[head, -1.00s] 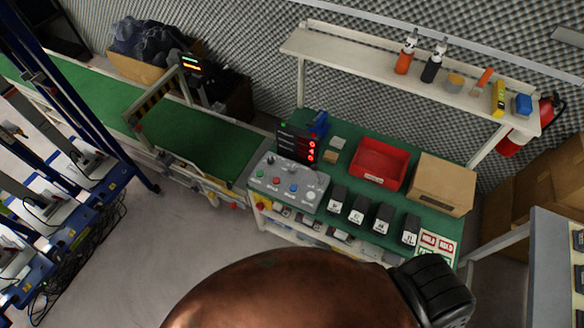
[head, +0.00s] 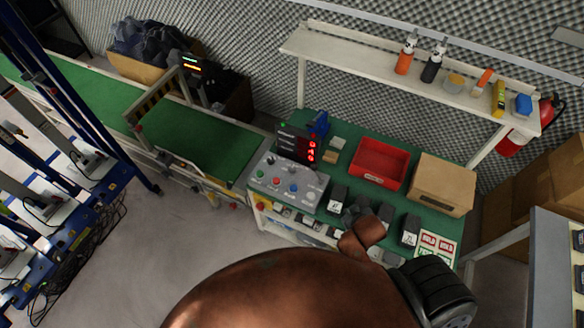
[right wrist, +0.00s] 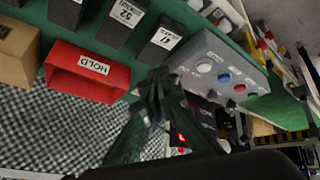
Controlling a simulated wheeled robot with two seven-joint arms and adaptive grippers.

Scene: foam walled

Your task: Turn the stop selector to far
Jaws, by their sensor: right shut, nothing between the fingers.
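A grey control box (head: 284,178) stands at the left end of the green bench top. It has a row of green, red, blue and whitish buttons and small dark knobs behind them. Which knob is the stop selector, and where it points, is too small to tell. The box also shows in the right wrist view (right wrist: 217,62). My right gripper (head: 354,210) is over the black bins, to the right of the box and apart from it. In the right wrist view its fingers (right wrist: 155,100) are together and empty. My left gripper is not in view.
A dark display with red digits (head: 298,146) stands behind the box. Several black labelled bins (head: 410,231) line the front edge. A red HOLD bin (head: 380,163) and a cardboard box (head: 442,184) stand behind them. A shelf (head: 385,62) hangs above.

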